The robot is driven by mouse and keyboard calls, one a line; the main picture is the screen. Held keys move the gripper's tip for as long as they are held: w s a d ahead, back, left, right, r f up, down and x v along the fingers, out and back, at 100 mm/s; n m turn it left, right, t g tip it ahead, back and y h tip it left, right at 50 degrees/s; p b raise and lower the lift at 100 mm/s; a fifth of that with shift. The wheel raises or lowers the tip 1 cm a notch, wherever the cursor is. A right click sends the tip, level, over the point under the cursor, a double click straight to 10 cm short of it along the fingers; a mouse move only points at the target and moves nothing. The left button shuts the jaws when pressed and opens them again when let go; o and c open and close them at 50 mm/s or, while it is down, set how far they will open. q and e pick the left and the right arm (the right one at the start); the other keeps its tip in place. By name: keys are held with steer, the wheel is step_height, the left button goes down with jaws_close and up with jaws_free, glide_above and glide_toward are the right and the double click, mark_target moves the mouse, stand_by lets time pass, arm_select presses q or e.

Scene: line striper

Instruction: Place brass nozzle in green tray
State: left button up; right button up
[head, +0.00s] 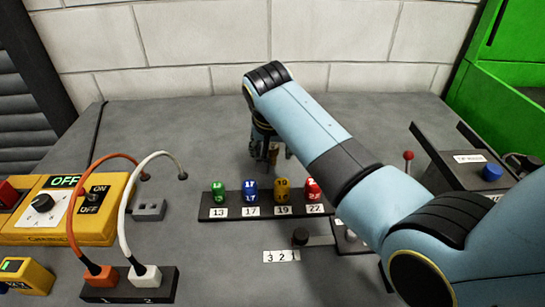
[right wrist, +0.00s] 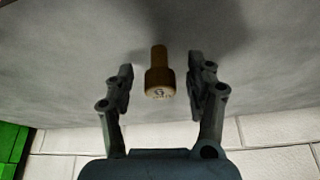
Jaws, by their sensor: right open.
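The brass nozzle (right wrist: 159,82) shows in the right wrist view as a small stepped brass cylinder with a dark mark on its end face. It is between the two fingers of my right gripper (right wrist: 160,72), with a gap on each side. The fingers are open and do not touch it. In the head view my right gripper (head: 266,152) is low over the back middle of the grey bench, and the nozzle is mostly hidden there. My left gripper is not in view.
A dark rack (head: 205,213) with green, blue, yellow and red numbered pieces stands just in front of the right gripper. A yellow switch box (head: 62,228) and looped cables are at left. A black panel with a blue button (head: 492,172) and a green cabinet (head: 500,115) are at right.

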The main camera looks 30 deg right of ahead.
jaws_close()
steer(key=shift+r, duration=0.15)
